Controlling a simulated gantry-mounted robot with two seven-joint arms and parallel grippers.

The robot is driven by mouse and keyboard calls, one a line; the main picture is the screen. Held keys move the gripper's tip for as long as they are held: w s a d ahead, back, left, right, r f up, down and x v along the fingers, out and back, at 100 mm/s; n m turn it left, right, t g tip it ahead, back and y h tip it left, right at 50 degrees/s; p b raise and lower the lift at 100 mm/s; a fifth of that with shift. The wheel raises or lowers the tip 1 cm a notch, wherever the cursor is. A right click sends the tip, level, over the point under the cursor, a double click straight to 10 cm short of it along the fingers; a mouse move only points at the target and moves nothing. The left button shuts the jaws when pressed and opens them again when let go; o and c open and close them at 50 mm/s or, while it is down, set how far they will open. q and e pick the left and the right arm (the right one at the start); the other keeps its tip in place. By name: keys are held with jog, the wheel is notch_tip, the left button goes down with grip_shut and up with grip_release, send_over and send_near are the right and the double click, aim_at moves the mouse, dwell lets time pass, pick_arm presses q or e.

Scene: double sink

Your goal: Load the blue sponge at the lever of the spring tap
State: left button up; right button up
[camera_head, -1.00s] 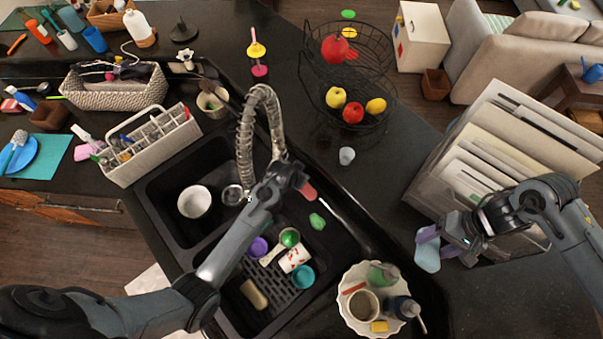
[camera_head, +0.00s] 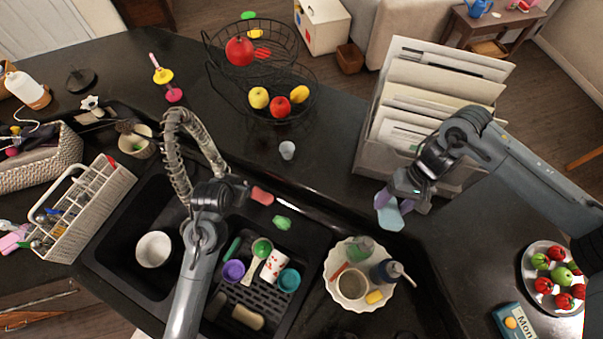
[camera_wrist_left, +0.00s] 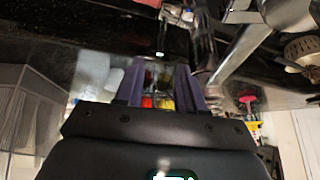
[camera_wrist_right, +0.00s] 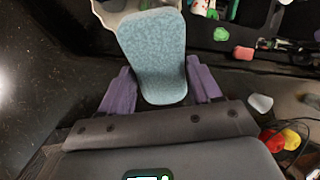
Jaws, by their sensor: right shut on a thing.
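The blue sponge (camera_head: 389,216) is in my right gripper (camera_head: 396,200), held above the dark counter between the white scalloped bowl and the file rack. In the right wrist view the sponge (camera_wrist_right: 155,55) stands out lengthwise between the two purple fingers. The spring tap (camera_head: 176,160) rises at the back of the sink, its coil arching over. My left gripper (camera_head: 235,190) is beside the tap, and its fingers are hard to see there. In the left wrist view its purple fingers (camera_wrist_left: 158,85) are apart with nothing held between them. I cannot make out the tap's lever.
The white scalloped bowl (camera_head: 335,292) holds bottles and a cup near the sink's right edge. The file rack (camera_head: 370,150) stands behind my right gripper. A pink piece (camera_head: 262,196) and a green piece (camera_head: 281,222) lie by the sink. A small cup (camera_head: 287,149) stands on the counter.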

pick_arm(q)
jog(key=shift+s+r, duration=0.2)
jog(key=shift+r, duration=0.15)
